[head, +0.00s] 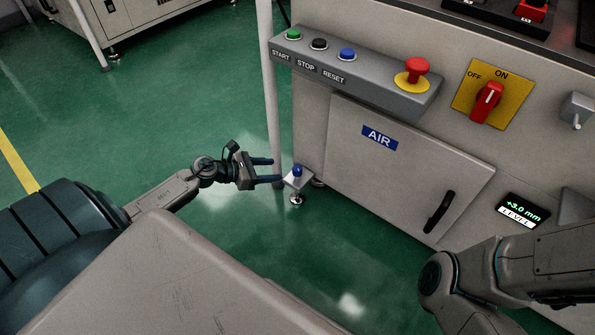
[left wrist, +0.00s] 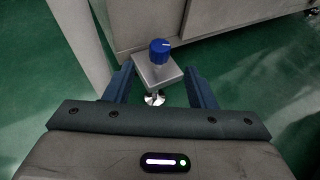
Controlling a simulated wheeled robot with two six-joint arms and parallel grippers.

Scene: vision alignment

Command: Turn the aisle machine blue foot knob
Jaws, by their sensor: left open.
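The blue foot knob (head: 297,170) sits on top of a small grey bracket (head: 298,183) at the lower left corner of the machine, above a round levelling foot (head: 296,199). My left gripper (head: 279,170) is open, with its two fingers pointing toward the knob. In the left wrist view the blue knob (left wrist: 160,51), with a pale mark on its top, shows beyond and between the two open fingers (left wrist: 160,85). It appears free of both fingers. My right arm shows at the lower right of the head view, but its gripper is out of view.
A pale vertical post (head: 270,95) stands just left of the knob. The machine's AIR door (head: 385,160) and a level display reading +3.0 mm (head: 523,210) are to the right. The button panel (head: 350,75) juts out above. Green floor (head: 130,130) is open to the left.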

